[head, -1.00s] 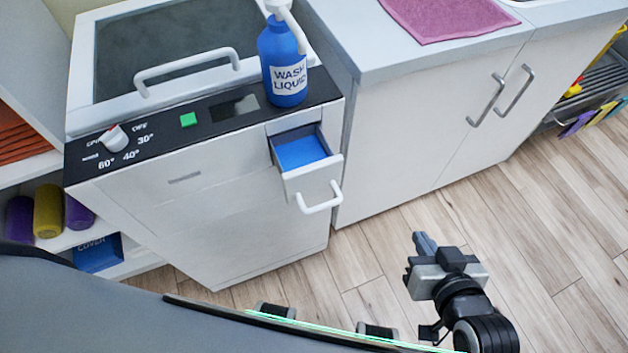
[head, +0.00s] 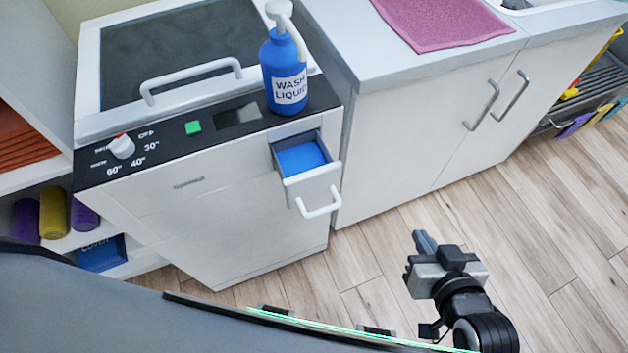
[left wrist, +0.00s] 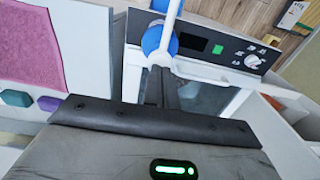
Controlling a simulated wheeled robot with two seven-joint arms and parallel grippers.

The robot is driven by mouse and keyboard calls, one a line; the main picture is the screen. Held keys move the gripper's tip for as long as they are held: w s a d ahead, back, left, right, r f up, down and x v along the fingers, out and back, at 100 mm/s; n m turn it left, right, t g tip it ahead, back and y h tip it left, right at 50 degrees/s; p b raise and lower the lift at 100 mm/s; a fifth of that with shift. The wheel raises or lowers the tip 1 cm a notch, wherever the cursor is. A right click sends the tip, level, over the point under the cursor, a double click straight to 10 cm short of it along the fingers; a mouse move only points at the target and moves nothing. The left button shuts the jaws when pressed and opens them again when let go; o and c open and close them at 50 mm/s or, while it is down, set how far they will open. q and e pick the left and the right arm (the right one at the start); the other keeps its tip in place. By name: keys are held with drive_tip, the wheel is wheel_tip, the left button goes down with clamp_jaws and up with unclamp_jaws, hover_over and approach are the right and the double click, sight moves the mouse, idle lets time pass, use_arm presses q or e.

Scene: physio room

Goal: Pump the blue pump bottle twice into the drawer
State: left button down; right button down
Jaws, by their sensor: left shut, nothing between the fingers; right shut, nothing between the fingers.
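The blue pump bottle (head: 285,72), labelled "WASH LIQUID", stands upright on the black control panel of the white machine, its white pump head (head: 279,9) on top. The small drawer (head: 319,180) below it is pulled out, with a blue inside and a white handle. In the left wrist view the bottle (left wrist: 153,42) and its white pump part show just beyond my left gripper (left wrist: 160,75), which is shut and empty; contact cannot be told. The left gripper is outside the head view. My right gripper (head: 424,243) is shut and empty over the floor, right of the drawer.
The machine's lid has a white bar handle (head: 192,78) left of the bottle. A counter with a pink towel (head: 440,22) adjoins on the right. A shelf with rolled towels (head: 54,213) stands at the left. The wooden floor (head: 545,240) at right is clear.

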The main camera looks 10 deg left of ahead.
idle(0.6)
use_arm(q)
wheel_tip(320, 180, up, 6)
drive_tip(key=p, duration=0.5)
idle(0.4)
